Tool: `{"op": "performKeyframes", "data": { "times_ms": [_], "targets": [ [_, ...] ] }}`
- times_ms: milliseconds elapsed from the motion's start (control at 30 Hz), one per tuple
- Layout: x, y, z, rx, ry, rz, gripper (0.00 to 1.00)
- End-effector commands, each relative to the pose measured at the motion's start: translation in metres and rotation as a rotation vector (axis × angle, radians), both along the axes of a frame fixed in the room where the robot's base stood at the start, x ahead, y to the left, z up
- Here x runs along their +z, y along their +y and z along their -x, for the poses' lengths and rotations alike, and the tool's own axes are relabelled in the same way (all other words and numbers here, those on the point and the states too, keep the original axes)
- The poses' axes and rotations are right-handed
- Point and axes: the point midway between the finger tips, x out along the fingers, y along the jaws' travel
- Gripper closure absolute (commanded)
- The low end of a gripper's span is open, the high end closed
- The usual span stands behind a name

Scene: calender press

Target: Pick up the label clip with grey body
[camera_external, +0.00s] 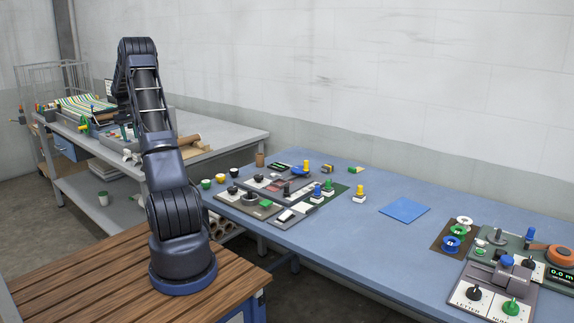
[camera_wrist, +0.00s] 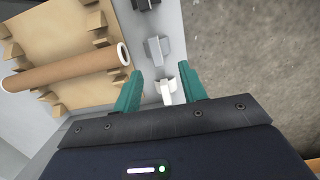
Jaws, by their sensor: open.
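In the wrist view a label clip with grey body (camera_wrist: 158,48) sits on a light grey surface, just beyond my fingertips. A white clip (camera_wrist: 165,84) is nearer, between the fingers, and a dark clip (camera_wrist: 145,4) is farther away at the top edge. My gripper (camera_wrist: 160,72) is open, with its teal fingers on either side of the white clip; I cannot tell whether they touch it. In the external view small pale clips (camera_external: 131,156) show near the front edge of the grey bench, and my gripper is hidden behind my arm.
A brown cardboard roll (camera_wrist: 65,70) lies on a notched tan rack (camera_wrist: 85,22) left of the clips. The floor (camera_wrist: 250,50) drops away past the bench edge on the right. A blue table (camera_external: 330,235) with panels and knobs stands to the right.

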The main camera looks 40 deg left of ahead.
Motion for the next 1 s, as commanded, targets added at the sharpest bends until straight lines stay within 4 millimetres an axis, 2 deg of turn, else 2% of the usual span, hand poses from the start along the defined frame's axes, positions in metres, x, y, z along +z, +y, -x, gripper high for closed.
{"op": "performKeyframes", "data": {
  "times_ms": [400, 633, 900, 1000],
  "targets": [
    [-0.049, -0.006, -0.001, -0.002, 0.0, 0.0, 0.58],
    [-0.063, -0.007, -0.004, -0.002, 0.001, 0.0, 0.58],
    [-0.097, -0.008, -0.009, -0.001, 0.0, 0.001, 0.58],
    [-0.104, -0.008, -0.009, -0.002, -0.001, -0.001, 0.58]
  ]
}}
